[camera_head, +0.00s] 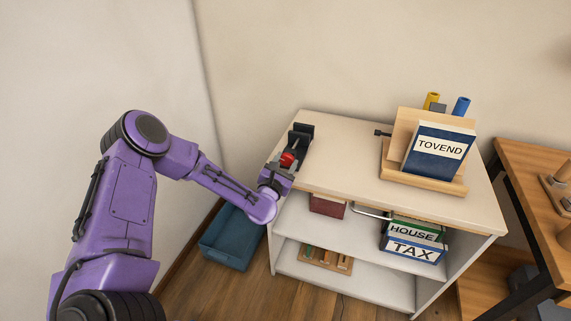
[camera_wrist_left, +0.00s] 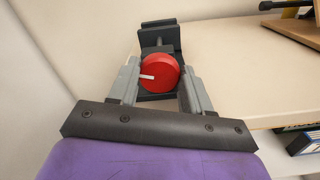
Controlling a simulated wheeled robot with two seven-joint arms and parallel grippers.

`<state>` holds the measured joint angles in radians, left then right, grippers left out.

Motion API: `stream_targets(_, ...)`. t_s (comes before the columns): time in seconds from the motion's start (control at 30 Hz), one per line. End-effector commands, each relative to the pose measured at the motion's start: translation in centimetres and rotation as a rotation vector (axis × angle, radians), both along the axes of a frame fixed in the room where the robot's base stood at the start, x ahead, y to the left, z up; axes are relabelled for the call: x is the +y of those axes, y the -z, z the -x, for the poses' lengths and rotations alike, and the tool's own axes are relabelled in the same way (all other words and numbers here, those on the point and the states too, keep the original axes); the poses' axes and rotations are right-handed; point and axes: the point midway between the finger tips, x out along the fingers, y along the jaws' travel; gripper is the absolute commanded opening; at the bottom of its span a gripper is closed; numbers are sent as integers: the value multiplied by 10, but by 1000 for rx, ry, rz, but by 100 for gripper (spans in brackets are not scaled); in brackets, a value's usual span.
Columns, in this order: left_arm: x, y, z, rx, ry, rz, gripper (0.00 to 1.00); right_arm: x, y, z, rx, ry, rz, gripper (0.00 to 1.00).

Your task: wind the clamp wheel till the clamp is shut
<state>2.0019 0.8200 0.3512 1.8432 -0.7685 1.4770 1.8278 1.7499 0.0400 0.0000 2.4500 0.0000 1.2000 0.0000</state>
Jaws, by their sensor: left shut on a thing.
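The red clamp wheel (camera_wrist_left: 159,73) has a white mark that points left in the left wrist view. It also shows in the head view (camera_head: 288,159). The dark grey clamp (camera_wrist_left: 157,38) stands behind the wheel at the left end of the cabinet top, and in the head view (camera_head: 302,134) too. Its jaw gap cannot be made out clearly. My left gripper (camera_wrist_left: 158,84) is shut on the wheel, with one grey finger on each side of it. My right gripper is not in view.
The pale cabinet top (camera_head: 345,160) is clear between the clamp and a wooden stand (camera_head: 402,130) with a blue TOVEND book (camera_head: 436,160). Lower shelves hold HOUSE and TAX binders (camera_head: 413,250). A blue bin (camera_head: 230,240) sits on the floor. A wooden table (camera_head: 530,175) stands at right.

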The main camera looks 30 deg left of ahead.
Motion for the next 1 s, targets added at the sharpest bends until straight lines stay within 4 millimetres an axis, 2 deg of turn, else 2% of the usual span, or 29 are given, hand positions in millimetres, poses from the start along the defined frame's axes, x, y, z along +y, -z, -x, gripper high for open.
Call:
stream_targets(0.07,0,1,0,2,0,1,18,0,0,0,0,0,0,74)
stream_targets(0.1,0,1,0,2,0,1,52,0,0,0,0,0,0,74)
stream_targets(0.17,0,1,0,2,0,1,71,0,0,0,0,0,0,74)
stream_targets(0.2,0,1,0,1,1,0,74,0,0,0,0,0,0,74)
stream_targets(0.43,0,0,0,1,0,1,74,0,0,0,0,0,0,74)
stream_targets(0.53,-1,1,6,0,0,1,74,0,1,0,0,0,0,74)
stream_targets(0.67,-8,1,31,0,1,5,74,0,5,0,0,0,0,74)
stream_targets(0.8,-15,2,65,2,-1,5,74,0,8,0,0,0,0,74)
stream_targets(1.0,-23,1,96,1,1,2,74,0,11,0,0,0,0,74)
